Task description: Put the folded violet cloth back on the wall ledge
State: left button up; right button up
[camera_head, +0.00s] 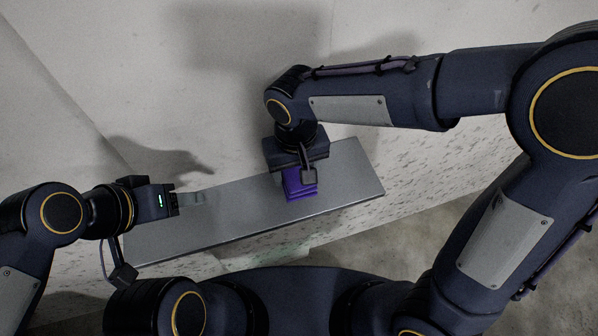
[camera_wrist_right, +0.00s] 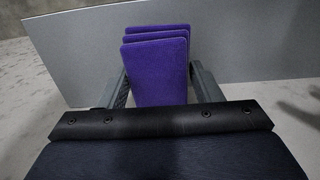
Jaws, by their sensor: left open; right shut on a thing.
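The folded violet cloth (camera_head: 300,187) shows in the head view under my right gripper, over the right half of the grey wall ledge (camera_head: 235,222). In the right wrist view the cloth (camera_wrist_right: 158,70) stands as several stacked layers between the two fingers of my right gripper (camera_wrist_right: 160,88), which is shut on it. The ledge (camera_wrist_right: 72,62) lies behind it there. I cannot tell whether the cloth touches the ledge. My left gripper (camera_head: 190,198) is open and empty above the left part of the ledge.
A pale wall (camera_head: 215,85) runs behind the ledge. The ledge's front edge drops away towards a rough speckled surface (camera_head: 440,165). The ledge looks bare between my two grippers and at its right end.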

jog(key=shift+w+d+f, duration=0.2)
jog(key=shift+w+f, duration=0.25)
jog(key=shift+f, duration=0.1)
jog(key=shift+w+d+f, duration=0.1)
jog(key=shift+f, duration=0.85)
jog(key=shift+w+d+f, duration=0.1)
jog(key=shift+f, duration=0.85)
jog(key=o, duration=0.9)
jog(key=shift+a+r, duration=0.1)
jog(key=shift+r, duration=0.05)
notch_tip(320, 180, up, 12)
jog(key=shift+f, duration=0.1)
